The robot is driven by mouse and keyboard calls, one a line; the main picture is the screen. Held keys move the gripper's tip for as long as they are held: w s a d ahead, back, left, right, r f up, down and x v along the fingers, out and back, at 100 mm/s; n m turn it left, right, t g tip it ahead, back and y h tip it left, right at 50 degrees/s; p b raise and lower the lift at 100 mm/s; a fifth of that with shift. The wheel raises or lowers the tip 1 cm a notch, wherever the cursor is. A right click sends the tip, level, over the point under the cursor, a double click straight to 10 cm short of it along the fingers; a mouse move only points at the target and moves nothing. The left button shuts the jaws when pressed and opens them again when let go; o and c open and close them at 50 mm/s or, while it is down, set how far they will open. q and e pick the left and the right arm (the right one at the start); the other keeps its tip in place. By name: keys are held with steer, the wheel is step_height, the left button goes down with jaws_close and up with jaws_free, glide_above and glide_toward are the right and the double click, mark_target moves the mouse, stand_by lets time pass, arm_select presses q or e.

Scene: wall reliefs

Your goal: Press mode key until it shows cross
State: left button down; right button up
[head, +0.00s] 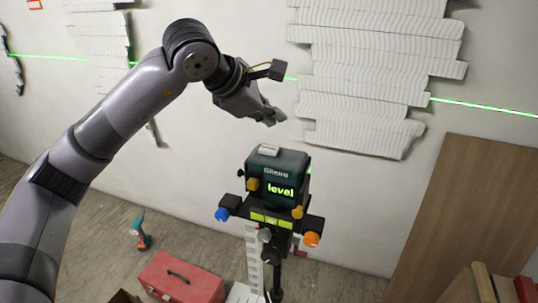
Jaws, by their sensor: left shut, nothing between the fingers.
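The laser level device (276,172) stands upright on a post in the middle of the head view. It is dark teal, and its lit display (280,190) reads "level" in green. A light grey key (268,150) sits on its top; I cannot read any mark on it. My left gripper (274,119) is shut and empty, above the device and apart from it. My right gripper is not in view.
A red toolbox (182,278) and a teal drill (141,233) are on the floor at left. A brown wooden panel (465,215) leans at right.

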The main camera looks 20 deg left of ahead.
mark_target(271, 150)
arm_select(q)
steer(key=shift+f+b, duration=1.35)
steer(key=shift+f, duration=0.7)
steer(key=shift+f+b, duration=0.4)
steer(key=shift+b, duration=0.2)
steer(key=shift+f+b, duration=0.5)
steer(key=shift+b, duration=0.05)
stand_by(0.5)
steer(key=shift+r+p, duration=0.5)
steer(key=shift+r, duration=0.4)
steer(key=shift+r, duration=0.1)
steer(key=shift+r+p, duration=1.6)
steer(key=shift+r, duration=0.85)
